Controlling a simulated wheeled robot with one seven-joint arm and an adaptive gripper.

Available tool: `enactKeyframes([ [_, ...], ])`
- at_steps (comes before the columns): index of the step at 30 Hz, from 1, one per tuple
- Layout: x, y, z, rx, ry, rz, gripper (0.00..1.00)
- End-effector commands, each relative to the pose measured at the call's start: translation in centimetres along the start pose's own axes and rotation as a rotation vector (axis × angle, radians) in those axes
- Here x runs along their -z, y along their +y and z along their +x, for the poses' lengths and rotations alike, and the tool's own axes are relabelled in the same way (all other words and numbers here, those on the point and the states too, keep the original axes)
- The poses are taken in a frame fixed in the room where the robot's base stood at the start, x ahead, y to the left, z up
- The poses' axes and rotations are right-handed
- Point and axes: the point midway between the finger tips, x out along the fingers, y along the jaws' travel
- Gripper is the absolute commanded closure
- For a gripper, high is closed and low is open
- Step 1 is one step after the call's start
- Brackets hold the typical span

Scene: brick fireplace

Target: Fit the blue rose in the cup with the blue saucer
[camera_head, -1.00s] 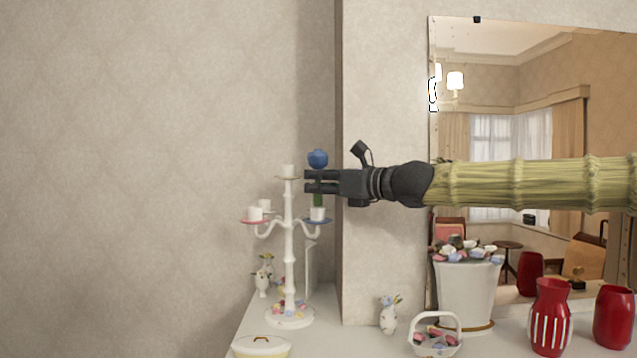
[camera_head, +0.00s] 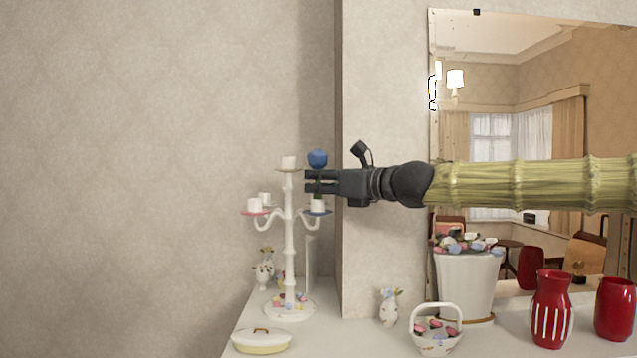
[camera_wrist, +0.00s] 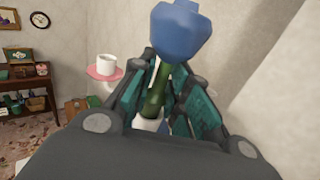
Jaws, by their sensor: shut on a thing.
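My gripper (camera_head: 320,182) is shut on the green stem of the blue rose (camera_head: 317,159), just above the right arm of a white candelabra (camera_head: 289,240). The rose is upright, its bloom above the fingers; it also shows in the wrist view (camera_wrist: 186,30). Below the fingers is a white cup (camera_head: 317,206) on the blue saucer (camera_head: 318,212). The stem's lower end is at the cup, but I cannot tell whether it is inside. In the wrist view the fingers mostly hide this cup.
A cup on a red saucer (camera_head: 254,213) sits on the candelabra's left arm, with another cup behind. A white planter (camera_head: 465,285), red vases (camera_head: 551,308), a basket (camera_head: 436,332) and a yellow dish (camera_head: 262,341) stand on the mantel. The wall corner is close right.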

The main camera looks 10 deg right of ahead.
Motion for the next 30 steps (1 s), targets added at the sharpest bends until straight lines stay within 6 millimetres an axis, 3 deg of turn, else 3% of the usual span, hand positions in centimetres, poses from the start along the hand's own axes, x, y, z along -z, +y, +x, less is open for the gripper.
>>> enactKeyframes([
  [11, 0.81, 0.0, 0.0, 0.0, 0.0, 0.0, 1.0],
  [12, 0.69, 0.01, 0.0, 0.0, 0.0, 0.0, 0.77],
  [15, 0.68, 0.0, 0.0, 0.0, 0.0, 0.0, 0.59],
  [16, 0.68, 0.0, 0.0, 0.0, 0.0, 0.0, 0.58],
  [30, 0.7, -0.03, -0.51, 0.001, 0.001, -0.002, 0.58],
])
